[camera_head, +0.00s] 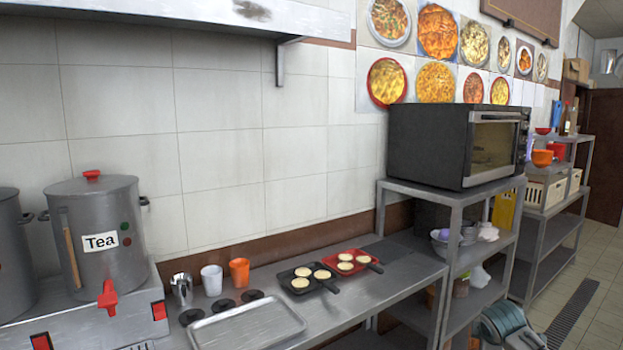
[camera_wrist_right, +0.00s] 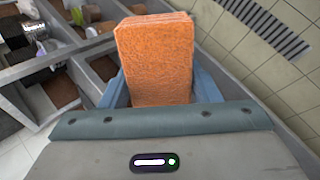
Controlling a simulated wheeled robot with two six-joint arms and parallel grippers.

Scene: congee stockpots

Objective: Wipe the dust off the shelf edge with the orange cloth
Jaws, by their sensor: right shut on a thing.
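The orange cloth (camera_wrist_right: 155,60) is a thick, folded, rough-textured block in the right wrist view. My right gripper (camera_wrist_right: 155,85) is shut on it, with a blue finger on each side. The grey metal wall shelf (camera_head: 150,10) runs along the top left of the head view, and its front edge faces me. A dark dust smudge (camera_head: 252,10) lies on that edge, near the shelf's right end above the bracket. The cloth is well away from the smudge. My left gripper is not in view.
Below the shelf stand a tea stockpot (camera_head: 97,235), cups, pans and a metal tray (camera_head: 245,328) on the counter. A black oven (camera_head: 425,145) sits on a rack (camera_head: 455,200) at the right. The wall below the shelf is clear. A floor drain (camera_head: 572,305) lies beyond the rack.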

